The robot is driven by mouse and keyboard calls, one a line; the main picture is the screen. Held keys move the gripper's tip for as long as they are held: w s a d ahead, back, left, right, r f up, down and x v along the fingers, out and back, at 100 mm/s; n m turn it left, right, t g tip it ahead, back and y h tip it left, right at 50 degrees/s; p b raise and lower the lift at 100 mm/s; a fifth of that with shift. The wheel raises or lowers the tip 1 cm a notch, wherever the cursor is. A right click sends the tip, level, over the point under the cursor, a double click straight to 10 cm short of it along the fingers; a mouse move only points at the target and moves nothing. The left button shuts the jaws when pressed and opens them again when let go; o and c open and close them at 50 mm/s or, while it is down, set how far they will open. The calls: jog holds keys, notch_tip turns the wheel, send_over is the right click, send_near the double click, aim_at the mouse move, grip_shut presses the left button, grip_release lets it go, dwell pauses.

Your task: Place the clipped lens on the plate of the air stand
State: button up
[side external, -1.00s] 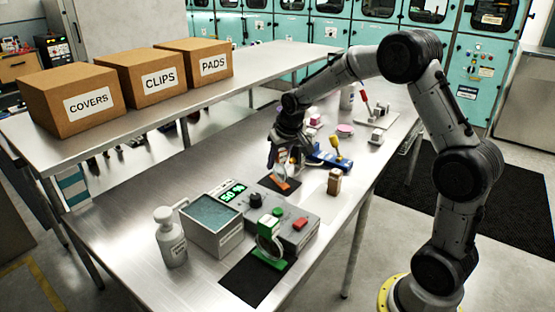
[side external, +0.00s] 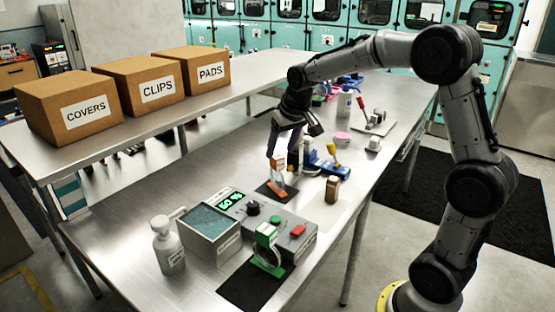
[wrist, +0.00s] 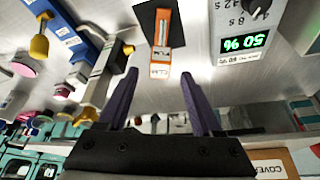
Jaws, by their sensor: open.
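A clear lens (side external: 279,180) stands upright on a black mat, with an orange clip (side external: 279,161) at its top. The orange piece (wrist: 162,42) also shows in the wrist view, over the dark mat. My gripper (wrist: 158,74) is open and empty, its purple fingers apart on either side of the orange piece's near end. In the side view my gripper is above and just behind the clip. A similar green-topped stand with a clear ring (side external: 267,252) is on another black mat at the front. I cannot tell which piece is the air stand's plate.
A control box (side external: 296,232) with a 50 % display (side external: 231,198) and an open grey bath (side external: 207,240) lie in front. A white bottle (side external: 168,250) is at left.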

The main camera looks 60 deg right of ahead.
jog(key=s+a+r+n, duration=0.1)
jog(key=s+a+r, duration=0.15)
jog(key=s, duration=0.25)
jog(key=s+a+r+n+t, duration=0.1)
jog(key=s+a+r, duration=0.1)
jog(key=s+a, duration=0.25)
jog(key=s+a+r, duration=0.2)
jog(key=s+a, duration=0.1)
jog(key=s, duration=0.3)
jog(key=s+a+f+n+y, duration=0.1)
jog(key=s+a+f, duration=0.1)
jog(key=s, duration=0.3)
jog(key=s+a+f+n, duration=0.1)
jog(key=s+f, duration=0.1)
jog(key=s, duration=0.4)
jog(key=shift+s+a+y, duration=0.3)
jog(key=shift+a+y, duration=0.05)
jog(key=shift+y, duration=0.05)
